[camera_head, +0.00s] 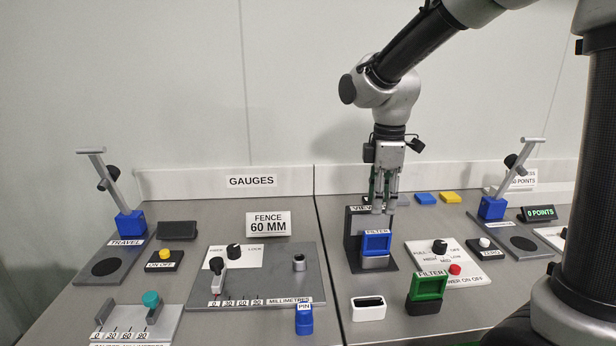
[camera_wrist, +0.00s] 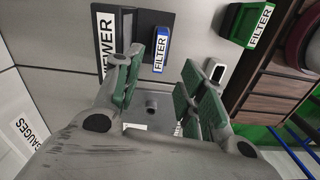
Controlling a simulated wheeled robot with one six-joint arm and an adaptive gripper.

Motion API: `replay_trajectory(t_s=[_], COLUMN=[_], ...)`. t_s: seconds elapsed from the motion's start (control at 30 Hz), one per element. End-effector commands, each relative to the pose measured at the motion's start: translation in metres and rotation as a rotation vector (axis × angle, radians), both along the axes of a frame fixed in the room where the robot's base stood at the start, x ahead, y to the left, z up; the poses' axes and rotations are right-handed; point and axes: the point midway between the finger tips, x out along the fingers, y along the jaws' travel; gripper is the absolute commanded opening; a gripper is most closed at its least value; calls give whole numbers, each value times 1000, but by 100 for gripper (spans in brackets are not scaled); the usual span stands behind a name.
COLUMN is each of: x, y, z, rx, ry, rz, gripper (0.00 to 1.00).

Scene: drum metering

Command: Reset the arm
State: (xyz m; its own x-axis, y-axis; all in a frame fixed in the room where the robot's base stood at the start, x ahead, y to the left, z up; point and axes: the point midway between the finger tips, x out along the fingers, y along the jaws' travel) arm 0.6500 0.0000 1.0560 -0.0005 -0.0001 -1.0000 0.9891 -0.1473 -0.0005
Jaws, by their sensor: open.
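My gripper (camera_head: 383,205) hangs pointing down over the dark viewer (camera_head: 354,222), just above and behind the blue filter (camera_head: 376,243) that sits in the viewer's front. In the wrist view my gripper (camera_wrist: 157,88) shows its two green-padded fingers apart with nothing between them. The blue filter also shows in the wrist view (camera_wrist: 160,50), beyond the fingertips. Whether a finger touches the viewer cannot be told.
A green filter (camera_head: 427,290) and a white slotted holder (camera_head: 368,308) stand in front of the viewer. A knob panel (camera_head: 448,262) lies to the right. The fence panel (camera_head: 275,283) and a blue pin (camera_head: 304,319) are at left. The space above the table is clear.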

Motion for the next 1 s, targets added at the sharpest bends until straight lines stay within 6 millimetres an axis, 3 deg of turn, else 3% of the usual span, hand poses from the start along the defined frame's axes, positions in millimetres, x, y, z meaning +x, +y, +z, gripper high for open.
replay_trajectory(t_s=[0.13,0.27,0.6,0.8,1.0], x=[-17,-45,-137,-180,-191], y=[-7,-25,-103,-135,-148], z=[-11,-4,34,50,66], rx=[-18,-14,116,220,272], ry=[32,20,-114,-236,-311], rz=[-255,-530,-1208,-1355,-1406], gripper=[40,40,40,40,40])
